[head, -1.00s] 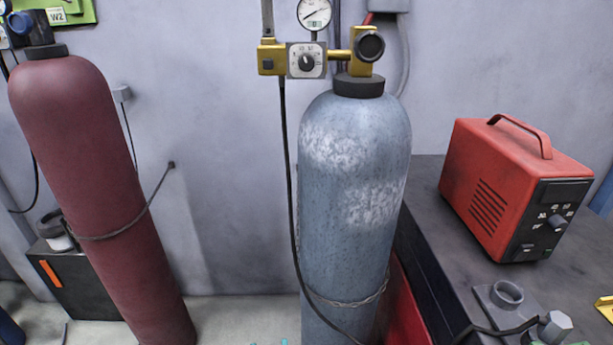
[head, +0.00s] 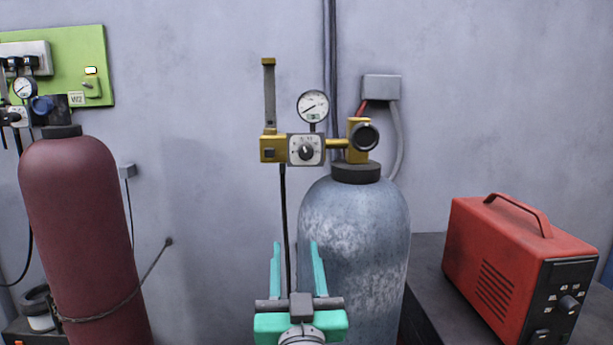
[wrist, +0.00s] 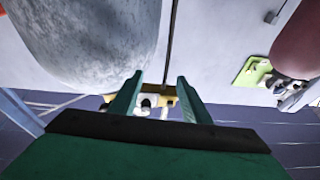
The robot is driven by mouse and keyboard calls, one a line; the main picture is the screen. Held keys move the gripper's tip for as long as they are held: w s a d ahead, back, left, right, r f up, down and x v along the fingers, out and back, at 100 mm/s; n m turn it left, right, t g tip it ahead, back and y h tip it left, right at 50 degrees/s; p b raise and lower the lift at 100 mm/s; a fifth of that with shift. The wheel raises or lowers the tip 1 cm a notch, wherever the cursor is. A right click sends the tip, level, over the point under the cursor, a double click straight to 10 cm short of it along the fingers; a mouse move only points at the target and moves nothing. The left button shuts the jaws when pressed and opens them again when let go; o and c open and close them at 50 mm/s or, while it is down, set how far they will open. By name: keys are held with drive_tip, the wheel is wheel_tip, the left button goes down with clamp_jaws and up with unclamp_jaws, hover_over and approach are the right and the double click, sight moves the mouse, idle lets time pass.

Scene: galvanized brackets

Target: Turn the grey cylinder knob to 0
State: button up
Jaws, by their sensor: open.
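The grey cylinder (head: 354,235) stands upright against the wall with a brass regulator on its top. Its black knob (head: 306,152) sits on a white square dial plate (head: 294,158), left of the valve; the dial marks are too small to read surely. My gripper (head: 294,245) is open and empty, its two teal fingers pointing up, below the knob and in front of the cylinder's left side. In the wrist view the knob (wrist: 146,103) shows between the open fingers (wrist: 158,82), some way beyond them.
A round gauge (head: 313,105) stands above the dial plate, and a black hose (head: 283,210) hangs below the regulator. A maroon cylinder (head: 82,220) stands left. A red machine (head: 512,260) sits on a dark bench at right. The wall between the cylinders is mostly clear.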

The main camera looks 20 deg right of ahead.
drive_tip(key=h, duration=0.1)
approach(306, 156)
drive_tip(key=shift+t, duration=0.3)
drive_tip(key=x, duration=0.9)
drive_tip(key=shift+d+f, duration=0.1)
drive_tip(key=shift+f, duration=0.15)
drive_tip(key=shift+c, duration=0.3)
drive_tip(key=c, duration=1)
